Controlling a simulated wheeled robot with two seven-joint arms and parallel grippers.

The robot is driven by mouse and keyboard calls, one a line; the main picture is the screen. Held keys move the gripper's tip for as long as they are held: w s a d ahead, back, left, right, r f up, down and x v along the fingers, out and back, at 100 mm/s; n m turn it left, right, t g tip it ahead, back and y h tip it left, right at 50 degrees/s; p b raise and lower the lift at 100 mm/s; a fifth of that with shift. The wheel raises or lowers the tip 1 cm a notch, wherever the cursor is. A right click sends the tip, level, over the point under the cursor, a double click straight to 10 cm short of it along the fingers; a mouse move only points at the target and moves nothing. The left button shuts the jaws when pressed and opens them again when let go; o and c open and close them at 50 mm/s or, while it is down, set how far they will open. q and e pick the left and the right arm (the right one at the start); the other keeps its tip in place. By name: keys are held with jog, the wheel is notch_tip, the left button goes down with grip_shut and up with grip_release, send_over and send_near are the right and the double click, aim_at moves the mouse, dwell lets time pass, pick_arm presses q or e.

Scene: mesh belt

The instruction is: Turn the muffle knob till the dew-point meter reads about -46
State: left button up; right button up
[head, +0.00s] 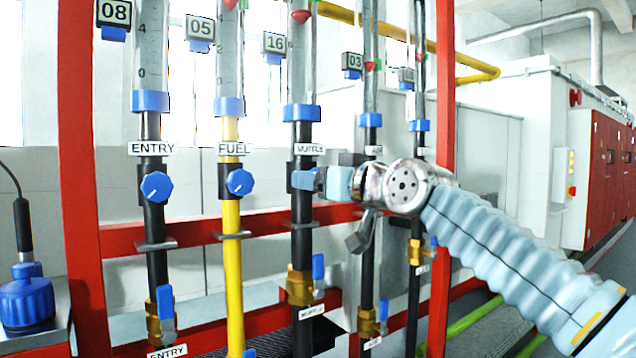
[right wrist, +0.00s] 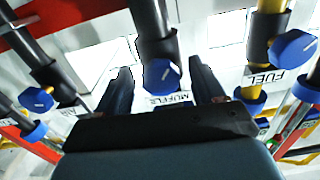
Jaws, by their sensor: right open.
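The blue muffle knob (right wrist: 160,74) with a white pointer line sits on the black muffle pipe, above the MUFFLE label (right wrist: 168,98) in the right wrist view. My right gripper (right wrist: 158,70) is open, with one finger on each side of the knob; I see gaps between fingers and knob. In the head view the right gripper (head: 318,181) reaches the muffle pipe (head: 303,226) from the right, below its label, and largely covers the knob. No dew-point meter reading is visible. My left gripper is not in view.
The entry knob (head: 155,187) and fuel knob (head: 240,182) stand to the left on neighbouring pipes. Red frame posts (head: 80,180) and a crossbar surround the pipes. A brass valve with a blue lever (head: 318,270) lies below. A blue device (head: 27,297) with a cable stands at far left.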

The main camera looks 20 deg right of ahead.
jog(key=b+v, duration=0.3)
jog(key=v, duration=0.9)
jog(key=shift+s, duration=0.35)
jog(key=shift+d, duration=0.15)
